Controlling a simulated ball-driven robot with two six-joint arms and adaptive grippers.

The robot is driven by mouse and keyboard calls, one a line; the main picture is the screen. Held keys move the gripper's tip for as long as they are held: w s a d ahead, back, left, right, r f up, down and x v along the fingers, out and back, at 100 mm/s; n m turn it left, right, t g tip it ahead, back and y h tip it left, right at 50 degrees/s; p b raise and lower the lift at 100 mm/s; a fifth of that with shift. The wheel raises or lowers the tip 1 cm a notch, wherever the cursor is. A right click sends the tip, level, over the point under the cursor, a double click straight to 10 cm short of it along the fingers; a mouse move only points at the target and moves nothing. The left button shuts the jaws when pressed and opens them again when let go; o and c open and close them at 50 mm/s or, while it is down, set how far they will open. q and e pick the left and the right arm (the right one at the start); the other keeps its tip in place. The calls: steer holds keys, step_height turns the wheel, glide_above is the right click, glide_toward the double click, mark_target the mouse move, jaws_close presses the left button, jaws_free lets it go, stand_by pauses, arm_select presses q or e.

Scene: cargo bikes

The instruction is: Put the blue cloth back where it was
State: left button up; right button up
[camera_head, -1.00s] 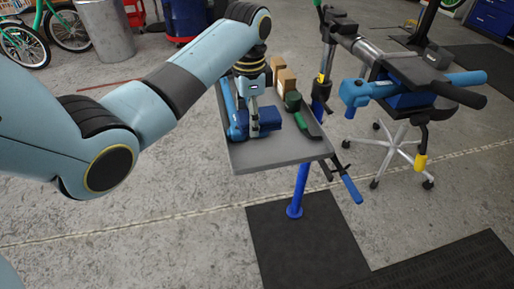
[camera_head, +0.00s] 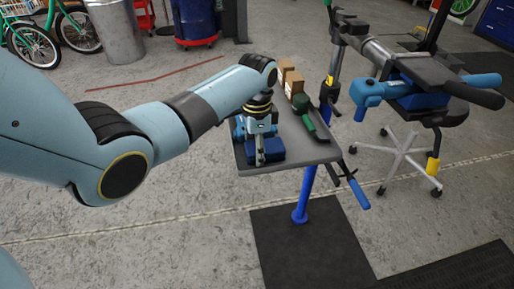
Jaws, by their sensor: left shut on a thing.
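The blue cloth (camera_head: 274,150) shows as a dark blue folded bundle at the near left part of the grey tray (camera_head: 310,156). My left gripper (camera_head: 260,157) points down at the cloth and is shut on it, with its fingers covering the left part of the bundle. The cloth is low over the tray; I cannot tell whether it touches the surface. My right gripper is not in view.
A green-handled tool (camera_head: 306,112) and small cardboard boxes (camera_head: 289,82) share the tray, right of and behind my gripper. A blue post (camera_head: 304,195) holds the tray. A wheeled stool (camera_head: 400,160) and a work stand (camera_head: 332,70) stand to the right.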

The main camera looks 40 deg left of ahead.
arm_select(q)
steer(key=o, duration=0.8)
steer(key=shift+c, duration=0.2)
step_height(320, 180, up, 12)
steer(key=p, duration=0.2)
steer(key=shift+r, duration=0.15)
